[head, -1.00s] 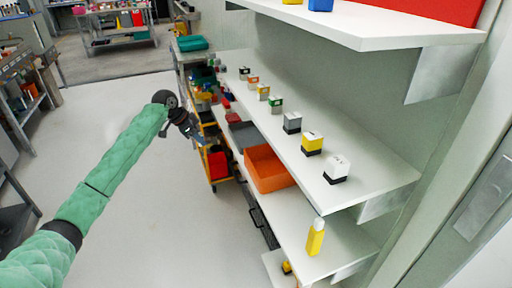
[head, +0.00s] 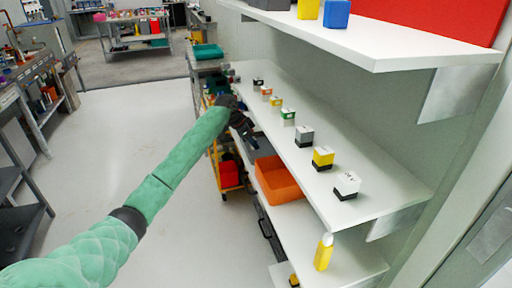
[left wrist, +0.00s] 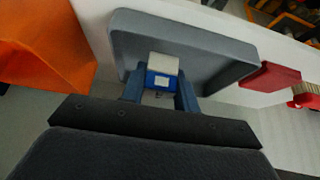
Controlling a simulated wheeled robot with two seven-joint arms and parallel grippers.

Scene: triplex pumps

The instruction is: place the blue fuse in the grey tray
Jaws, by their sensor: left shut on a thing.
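The blue fuse (left wrist: 161,79), a small block with a pale top and a blue label face, sits between the fingers of my left gripper (left wrist: 160,92) in the left wrist view. The gripper is shut on it. The grey tray (left wrist: 215,60) lies just beyond and beneath the fuse; I cannot tell whether the fuse touches it. In the head view my left gripper (head: 250,137) is at the lower shelf, partly hiding the grey tray (head: 265,147). The fuse cannot be made out there. My right gripper is not in view.
An orange bin (head: 278,180) stands beside the grey tray, and it also shows in the left wrist view (left wrist: 45,40). A red bin (left wrist: 270,77) is on the tray's other side. The upper shelf (head: 375,190) with several small blocks overhangs. A yellow bottle (head: 323,253) stands nearer.

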